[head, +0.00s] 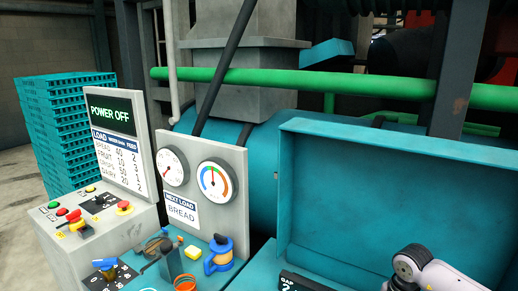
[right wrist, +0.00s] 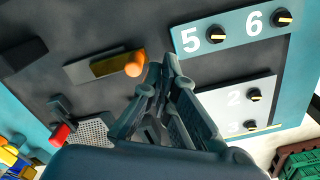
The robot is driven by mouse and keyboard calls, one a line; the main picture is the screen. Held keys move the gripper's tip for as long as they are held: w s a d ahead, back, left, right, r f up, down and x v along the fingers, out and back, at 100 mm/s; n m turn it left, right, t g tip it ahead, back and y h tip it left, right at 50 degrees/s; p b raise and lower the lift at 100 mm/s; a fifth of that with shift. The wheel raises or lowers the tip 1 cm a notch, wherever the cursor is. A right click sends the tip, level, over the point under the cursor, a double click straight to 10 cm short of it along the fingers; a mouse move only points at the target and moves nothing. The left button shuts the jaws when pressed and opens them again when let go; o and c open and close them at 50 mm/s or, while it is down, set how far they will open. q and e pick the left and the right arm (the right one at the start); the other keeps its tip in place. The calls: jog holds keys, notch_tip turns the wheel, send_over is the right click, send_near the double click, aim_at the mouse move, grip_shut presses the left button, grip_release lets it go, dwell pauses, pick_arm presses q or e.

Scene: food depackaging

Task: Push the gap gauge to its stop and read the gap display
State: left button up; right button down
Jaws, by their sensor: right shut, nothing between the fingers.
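In the head view a small black gap display (head: 300,283) shows at the bottom edge; it begins "GAP", and its reading is cut off. In the right wrist view an orange ball knob (right wrist: 135,64) sits at the end of a slotted plate (right wrist: 95,67) on a dark panel; it may be the gap gauge's handle. My right gripper (right wrist: 164,72) is shut and empty, its fingertips just right of the orange knob in the picture. I cannot tell whether they touch it. In the head view only my right arm shows at bottom right. My left gripper is not in view.
The right wrist view shows a red-ended lever (right wrist: 60,133) and numbered dials (right wrist: 284,18). In the head view a screen (head: 112,112) reads "POWER OFF", beside two round gauges (head: 215,180) and a "BREAD" sign (head: 181,212). A teal raised cover (head: 390,185) stands at right.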

jog(key=shift+f, duration=0.1)
jog(key=shift+f+b, duration=2.25)
jog(key=shift+f, duration=0.8)
jog(key=shift+w+a+b, duration=0.2)
jog(key=shift+w+a, duration=0.25)
jog(key=shift+a, duration=0.35)
jog(key=shift+w+a+b, duration=0.15)
jog(key=shift+w+a, duration=0.3)
jog(key=shift+a, duration=0.3)
jog(key=shift+d, duration=0.15)
jog(key=shift+s+d+p, duration=0.25)
jog(key=shift+s+d, duration=0.4)
jog(key=shift+d, duration=0.35)
jog(key=shift+s+d+p, duration=0.25)
jog(key=shift+s+d, duration=0.4)
jog(key=shift+d, duration=0.35)
notch_tip(320, 180, up, 7)
jog(key=p, duration=0.5)
